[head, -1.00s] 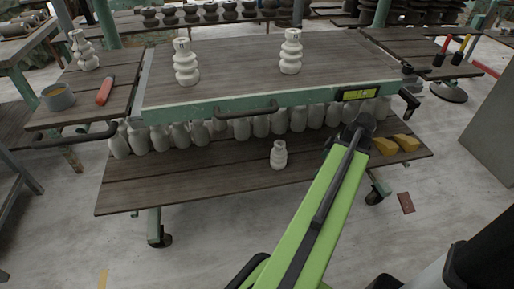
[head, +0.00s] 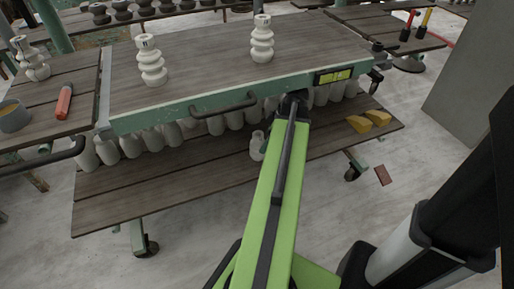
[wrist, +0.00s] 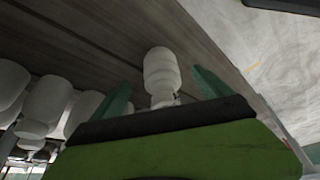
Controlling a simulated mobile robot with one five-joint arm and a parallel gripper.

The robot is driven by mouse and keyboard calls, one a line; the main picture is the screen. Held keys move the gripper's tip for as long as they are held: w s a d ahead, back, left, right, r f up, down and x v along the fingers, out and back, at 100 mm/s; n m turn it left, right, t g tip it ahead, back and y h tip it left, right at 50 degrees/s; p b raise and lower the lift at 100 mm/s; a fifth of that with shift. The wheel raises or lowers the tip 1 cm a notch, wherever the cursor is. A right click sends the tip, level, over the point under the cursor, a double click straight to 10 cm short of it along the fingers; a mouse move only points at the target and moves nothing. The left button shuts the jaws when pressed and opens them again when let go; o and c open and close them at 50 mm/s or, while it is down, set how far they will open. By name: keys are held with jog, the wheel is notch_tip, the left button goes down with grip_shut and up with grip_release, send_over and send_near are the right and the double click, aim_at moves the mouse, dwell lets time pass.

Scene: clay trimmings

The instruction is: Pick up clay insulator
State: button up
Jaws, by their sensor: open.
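A small white ribbed clay insulator (head: 256,147) stands on the lower wooden shelf of the green-framed cart, near its front. In the wrist view the insulator (wrist: 162,72) shows beyond and between the two green fingers of my gripper (wrist: 161,80). The fingers are apart, with nothing gripped. Whether they touch it cannot be told. Two taller ribbed insulators, one left (head: 151,62) and one right (head: 262,40), stand on the cart's top. Another (head: 31,60) stands on the left side table.
A row of white bottle-shaped pieces (head: 152,138) stands behind on the lower shelf. The cart's top edge with its handle (head: 225,112) overhangs that shelf. The shelf's left front is clear.

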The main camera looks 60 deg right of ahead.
aim_at(262, 134)
jog(key=w, duration=0.3)
jog(key=shift+a, duration=0.4)
jog(key=b+x, duration=0.3)
jog(key=shift+w+a+f, duration=0.15)
jog(key=shift+w, duration=0.25)
grip_shut()
